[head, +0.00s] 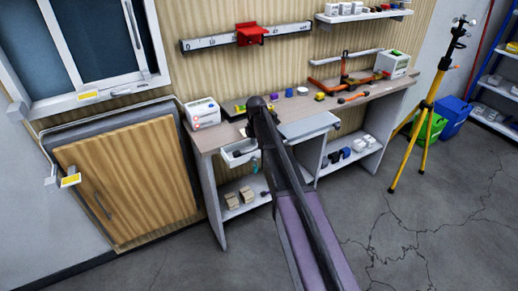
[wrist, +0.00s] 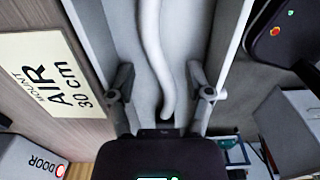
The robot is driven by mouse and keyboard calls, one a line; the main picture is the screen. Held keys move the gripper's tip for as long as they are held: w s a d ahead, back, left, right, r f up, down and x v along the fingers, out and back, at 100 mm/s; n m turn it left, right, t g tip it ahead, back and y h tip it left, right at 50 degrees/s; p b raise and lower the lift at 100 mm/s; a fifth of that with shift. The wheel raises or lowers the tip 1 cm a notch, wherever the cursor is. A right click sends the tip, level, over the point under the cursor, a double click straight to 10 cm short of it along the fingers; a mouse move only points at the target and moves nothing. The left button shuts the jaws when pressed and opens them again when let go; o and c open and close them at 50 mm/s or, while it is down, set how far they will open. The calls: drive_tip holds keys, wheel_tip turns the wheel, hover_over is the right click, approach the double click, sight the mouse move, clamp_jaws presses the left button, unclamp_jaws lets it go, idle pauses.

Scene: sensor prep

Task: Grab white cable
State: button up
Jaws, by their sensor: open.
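The white cable (wrist: 152,40) shows in the wrist view as a long, slightly curved strand. It lies in a narrow light-grey drawer or trough (wrist: 226,60), running down the middle. My gripper (wrist: 162,82) is open, with one finger on each side of the cable. The fingers look apart from the cable, and I cannot tell how far above it they are. In the head view my arm covers part of the bench, and I cannot make out the cable there. An open white drawer (head: 238,153) shows under the bench beside my arm.
In the wrist view a label reading AIR 30 cm (wrist: 50,80) lies left of the trough, with a white DOOR box (wrist: 30,158) below. A dark device (wrist: 285,35) is at the right. The workbench (head: 375,97) holds tools; a yellow tripod (head: 425,110) stands right.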

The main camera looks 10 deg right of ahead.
sight(256, 146)
idle(0.3)
clamp_jaws()
drive_tip(key=shift+r, duration=0.2)
wheel_tip(256, 146, up, 3)
drive_tip(key=p, duration=0.3)
drive_tip(key=s+a+p, duration=0.1)
drive_tip(key=s+a, duration=0.1)
drive_tip(key=s, duration=0.5)
drive_tip(key=s+a+r+p, duration=0.1)
drive_tip(key=s+a, duration=0.2)
drive_tip(key=s, duration=0.5)
drive_tip(key=shift+r, duration=0.3)
